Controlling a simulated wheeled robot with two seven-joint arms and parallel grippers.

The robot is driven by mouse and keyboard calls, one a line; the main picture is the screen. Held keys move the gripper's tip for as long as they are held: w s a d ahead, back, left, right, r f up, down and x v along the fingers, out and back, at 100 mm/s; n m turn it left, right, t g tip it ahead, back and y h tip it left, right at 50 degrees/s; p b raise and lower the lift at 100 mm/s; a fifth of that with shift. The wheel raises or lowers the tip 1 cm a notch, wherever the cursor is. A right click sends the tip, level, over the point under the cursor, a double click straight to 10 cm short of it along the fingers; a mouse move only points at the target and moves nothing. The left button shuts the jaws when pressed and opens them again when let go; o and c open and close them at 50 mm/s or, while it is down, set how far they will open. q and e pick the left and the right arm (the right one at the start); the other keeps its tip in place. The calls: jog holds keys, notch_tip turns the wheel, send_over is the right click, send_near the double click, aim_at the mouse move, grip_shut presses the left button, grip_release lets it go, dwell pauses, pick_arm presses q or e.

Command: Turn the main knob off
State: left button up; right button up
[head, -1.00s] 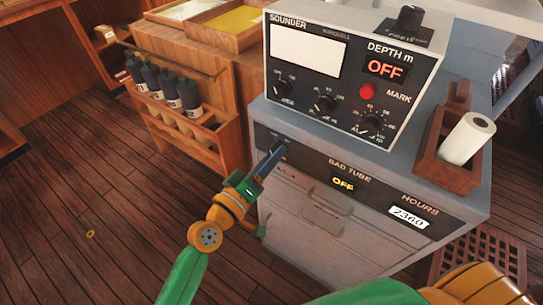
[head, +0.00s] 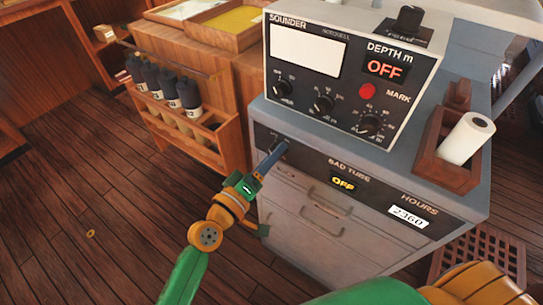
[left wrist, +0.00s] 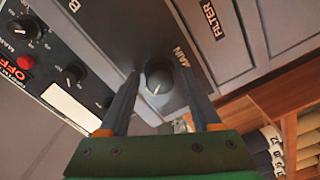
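The main knob (left wrist: 160,74) is a dark round knob with a white pointer mark, next to the word MAIN on the dark panel strip of the grey cabinet. In the left wrist view it lies between the two fingers of my left gripper (left wrist: 158,72), with a small gap showing on each side. The fingers are open around it. In the head view my left gripper (head: 281,150) reaches the left end of the strip and hides most of the knob. My right gripper is out of view; only part of my right arm shows at the lower right.
The sounder box (head: 345,75), with several knobs and a display reading OFF, stands on the cabinet. A wooden holder with a paper roll (head: 466,138) is at right. A bottle rack (head: 190,125) stands left of the cabinet.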

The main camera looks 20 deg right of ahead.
pick_arm(q)
jog(key=v, duration=0.7)
dwell(0.4)
